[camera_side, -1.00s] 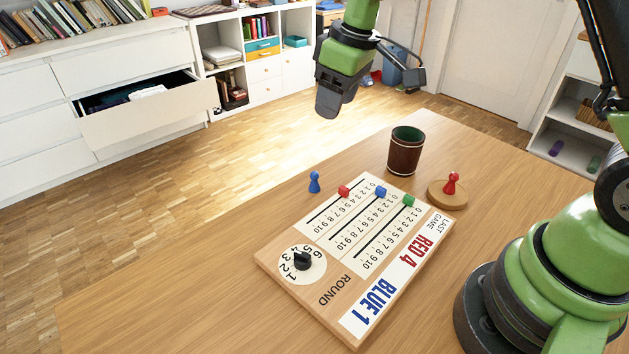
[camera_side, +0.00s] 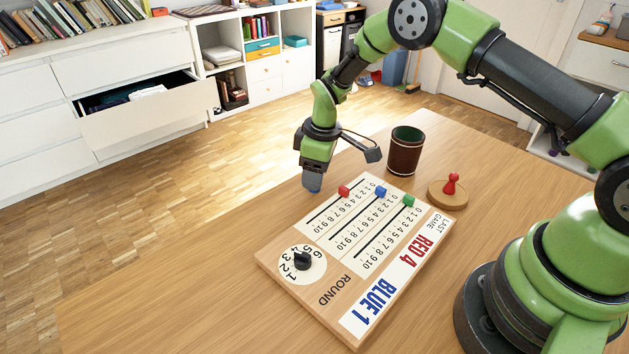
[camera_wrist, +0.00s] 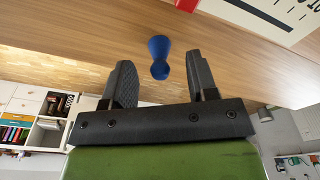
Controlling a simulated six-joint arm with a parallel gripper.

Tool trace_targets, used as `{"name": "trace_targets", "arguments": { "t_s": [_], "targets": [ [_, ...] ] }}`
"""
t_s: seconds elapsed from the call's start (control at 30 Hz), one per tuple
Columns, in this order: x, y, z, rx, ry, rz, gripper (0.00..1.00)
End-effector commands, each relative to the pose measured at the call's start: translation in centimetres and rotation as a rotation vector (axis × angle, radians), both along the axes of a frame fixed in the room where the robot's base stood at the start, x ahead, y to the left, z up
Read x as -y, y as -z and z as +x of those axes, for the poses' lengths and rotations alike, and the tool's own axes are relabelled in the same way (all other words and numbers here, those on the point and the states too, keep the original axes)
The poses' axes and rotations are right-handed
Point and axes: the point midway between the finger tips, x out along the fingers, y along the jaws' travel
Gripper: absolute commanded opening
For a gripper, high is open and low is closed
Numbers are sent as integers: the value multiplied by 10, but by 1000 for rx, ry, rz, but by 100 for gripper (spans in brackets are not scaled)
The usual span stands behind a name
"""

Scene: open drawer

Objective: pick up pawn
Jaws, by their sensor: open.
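The blue pawn (camera_wrist: 158,48) stands on the wooden table. In the wrist view its head lies between the two fingertips and its base lies beyond them. My gripper (camera_wrist: 160,63) is open, with a gap on each side of the pawn. In the side view my gripper (camera_side: 312,182) points down at the table left of the scoreboard and covers the pawn's place. A red pawn (camera_side: 451,184) stands on a round wooden disc (camera_side: 448,200) at the right.
The scoreboard (camera_side: 342,285) with sliders and a black dial lies just right of my gripper. A dark dice cup (camera_side: 404,152) stands behind it. The table's left part is clear. A drawer (camera_side: 150,115) stands open in the white cabinet beyond the table.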

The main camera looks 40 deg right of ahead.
Motion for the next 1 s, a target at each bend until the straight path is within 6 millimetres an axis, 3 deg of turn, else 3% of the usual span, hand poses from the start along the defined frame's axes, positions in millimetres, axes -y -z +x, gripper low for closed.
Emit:
{"name": "trace_targets", "arguments": {
  "t_s": [0.13,0.43,0.67,1.0],
  "targets": [
    [-2,19,2,-1,-1,2,53],
    [-2,24,3,1,0,2,53],
    [-2,23,3,1,0,2,1],
    [-2,23,3,1,0,2,0]
  ]
}}
